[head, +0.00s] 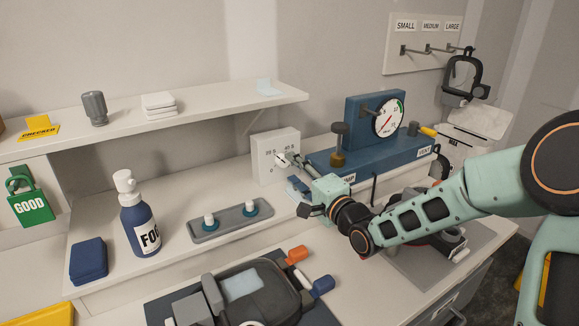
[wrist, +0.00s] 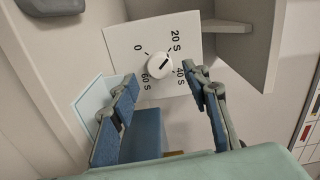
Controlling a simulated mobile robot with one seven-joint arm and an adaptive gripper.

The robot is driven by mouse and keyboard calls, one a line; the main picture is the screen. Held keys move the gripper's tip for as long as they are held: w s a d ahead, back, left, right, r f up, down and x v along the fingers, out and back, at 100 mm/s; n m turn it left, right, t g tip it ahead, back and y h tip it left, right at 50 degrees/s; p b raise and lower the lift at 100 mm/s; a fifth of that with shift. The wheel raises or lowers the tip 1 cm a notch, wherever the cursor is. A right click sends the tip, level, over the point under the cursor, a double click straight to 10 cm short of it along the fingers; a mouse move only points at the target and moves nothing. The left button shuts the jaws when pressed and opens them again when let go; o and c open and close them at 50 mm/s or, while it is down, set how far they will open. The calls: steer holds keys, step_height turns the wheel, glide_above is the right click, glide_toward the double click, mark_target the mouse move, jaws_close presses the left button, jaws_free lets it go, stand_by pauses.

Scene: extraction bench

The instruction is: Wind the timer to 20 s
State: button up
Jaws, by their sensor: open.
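The timer (head: 267,163) is a white upright panel on the bench against the wall below the shelf. The wrist view shows its face (wrist: 122,44) turned, with the marks 0, 20 S, 40 S and 60 S around a round white knob (wrist: 153,69). A short dark line on the knob slants between upper right and lower left; I cannot tell which end is the pointer. My gripper (head: 291,171) is in front of the timer. In the wrist view my gripper (wrist: 161,74) is open, its fingertips on either side of the knob, with no clear contact.
A blue pump unit with a gauge (head: 389,118) stands right of the timer, close to my arm. A grey tray (head: 231,228) with two white-topped pieces lies front left, near the blue FOG bottle (head: 141,226). The shelf (head: 212,107) overhangs from the left.

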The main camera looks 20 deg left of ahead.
steer(key=shift+v, duration=2.25)
